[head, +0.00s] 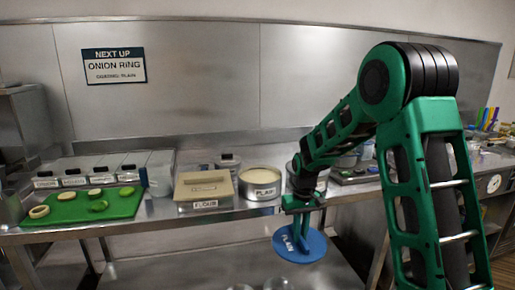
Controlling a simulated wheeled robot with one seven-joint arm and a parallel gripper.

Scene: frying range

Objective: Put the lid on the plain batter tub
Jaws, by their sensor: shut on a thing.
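The plain batter tub (262,196) is a round metal tub labelled PLAIN on the counter. Its top is uncovered and pale batter shows inside. My gripper (302,207) is in front of the counter, below and to the right of the tub in the picture. It is shut on a round blue lid (300,248) marked PLAIN. The lid hangs tilted with its face toward the camera, apart from the tub. The fingertips are small and partly hidden by the lid's handle area.
A tan-lidded FLOUR box (203,184) stands left of the tub. Another round metal tub (308,178) stands to its right, partly behind my arm. A green board (84,206) with onion pieces lies at left. A wall sign (114,66) reads ONION RING.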

